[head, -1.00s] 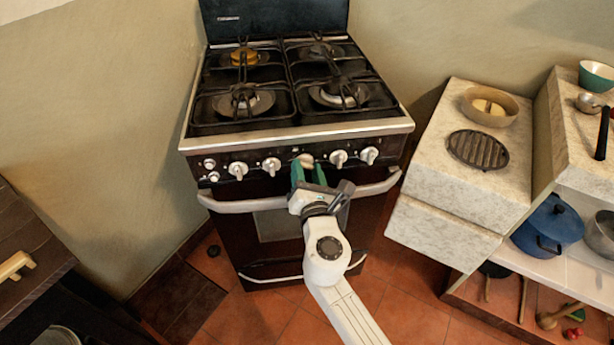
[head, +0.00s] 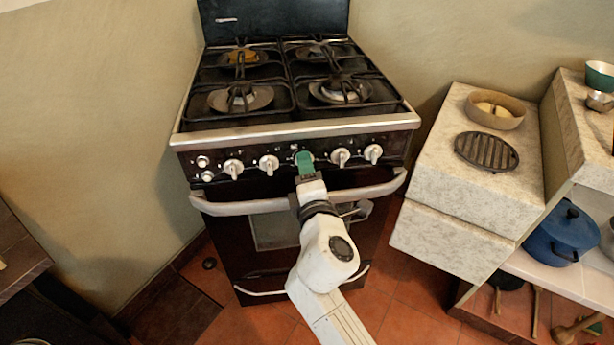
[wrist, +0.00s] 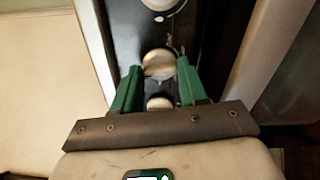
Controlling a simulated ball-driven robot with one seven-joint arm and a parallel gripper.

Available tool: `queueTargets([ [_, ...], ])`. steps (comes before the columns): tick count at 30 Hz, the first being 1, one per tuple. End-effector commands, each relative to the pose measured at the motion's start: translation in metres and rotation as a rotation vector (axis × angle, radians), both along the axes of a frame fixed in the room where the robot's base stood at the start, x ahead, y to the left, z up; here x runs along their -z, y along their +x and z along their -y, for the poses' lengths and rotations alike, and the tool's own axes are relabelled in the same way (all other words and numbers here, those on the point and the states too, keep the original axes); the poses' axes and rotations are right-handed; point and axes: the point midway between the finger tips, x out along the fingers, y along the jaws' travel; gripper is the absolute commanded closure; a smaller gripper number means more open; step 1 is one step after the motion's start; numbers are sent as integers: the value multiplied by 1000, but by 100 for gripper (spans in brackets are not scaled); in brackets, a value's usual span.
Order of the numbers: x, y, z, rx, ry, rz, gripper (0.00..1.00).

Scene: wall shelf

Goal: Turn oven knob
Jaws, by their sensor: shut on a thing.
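The black oven (head: 322,182) stands in the middle of the head view, with a row of silver knobs along its front panel. My gripper (head: 304,160) with green fingers is at the middle knob of the row. In the wrist view, my gripper (wrist: 159,70) has one finger on each side of a round pale knob (wrist: 158,63) and is shut on it. In the head view the green finger hides most of this knob. Its turn angle cannot be told. The knobs on either side, left (head: 268,165) and right (head: 340,157), are free.
The oven's door handle (head: 245,207) runs just below the knobs, close to my wrist. Burners with black grates (head: 240,97) are above. A stone counter (head: 450,190) with a bowl (head: 495,109) and a grill plate (head: 486,151) stands right. Floor at left is clear.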

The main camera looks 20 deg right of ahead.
Motion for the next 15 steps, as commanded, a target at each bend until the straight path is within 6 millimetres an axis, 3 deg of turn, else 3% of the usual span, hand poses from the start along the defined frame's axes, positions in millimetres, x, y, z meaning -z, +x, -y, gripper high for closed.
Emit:
queueTargets([
  [15,2,0,1,2,191,42,88],
])
